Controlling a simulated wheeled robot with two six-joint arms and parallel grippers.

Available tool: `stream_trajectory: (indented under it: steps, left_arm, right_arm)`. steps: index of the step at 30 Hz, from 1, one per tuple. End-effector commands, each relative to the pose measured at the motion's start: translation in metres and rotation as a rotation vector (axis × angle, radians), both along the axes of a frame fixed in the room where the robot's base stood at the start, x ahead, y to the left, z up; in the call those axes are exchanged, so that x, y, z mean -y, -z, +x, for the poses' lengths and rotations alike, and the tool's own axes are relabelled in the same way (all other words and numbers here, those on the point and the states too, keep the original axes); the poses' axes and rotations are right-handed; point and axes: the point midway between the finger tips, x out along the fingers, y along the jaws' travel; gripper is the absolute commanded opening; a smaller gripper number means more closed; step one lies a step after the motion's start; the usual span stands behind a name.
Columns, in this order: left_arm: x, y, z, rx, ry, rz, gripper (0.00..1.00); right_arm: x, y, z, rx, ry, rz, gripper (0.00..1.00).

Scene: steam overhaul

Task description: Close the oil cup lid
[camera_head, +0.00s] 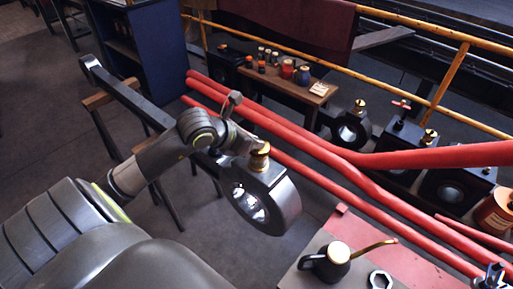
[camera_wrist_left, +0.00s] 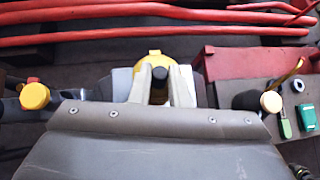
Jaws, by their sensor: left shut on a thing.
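A brass oil cup (camera_head: 260,158) stands on top of a dark ring-shaped rod end (camera_head: 284,203) in the middle of the head view. My left gripper (camera_head: 246,143) is right at the top of the cup. In the left wrist view its two pale fingers (camera_wrist_left: 159,88) are closed around a small dark piece (camera_wrist_left: 159,76), with the yellow round of the cup (camera_wrist_left: 154,56) just behind them. I take this piece to be part of the lid; its hinge and the lid's exact angle are hidden by the fingers. My right gripper is not in view.
A black oil can (camera_head: 328,262) with a brass spout and a hex nut (camera_head: 380,280) are on the bench at the lower right. Red pipes (camera_head: 330,150) run behind the rod. A wooden table (camera_head: 290,88) with small jars stands farther back.

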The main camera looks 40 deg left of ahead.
Motion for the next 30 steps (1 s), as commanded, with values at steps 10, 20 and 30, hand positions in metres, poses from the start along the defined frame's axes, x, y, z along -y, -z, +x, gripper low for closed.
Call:
stream_trajectory:
  steps: [10, 20, 30]
  left_arm:
    - [0.0, 0.013, -0.007, 0.17, 0.0, -0.015, 0.0]
    - [-0.001, 0.012, -0.008, 0.215, -0.001, -0.017, 0.0]
    - [-0.001, 0.012, -0.008, 0.214, -0.002, -0.018, 0.21]
  right_arm:
    - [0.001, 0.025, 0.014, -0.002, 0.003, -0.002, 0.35]
    - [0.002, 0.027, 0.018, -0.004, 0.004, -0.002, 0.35]
    - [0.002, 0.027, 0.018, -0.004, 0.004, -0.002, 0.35]
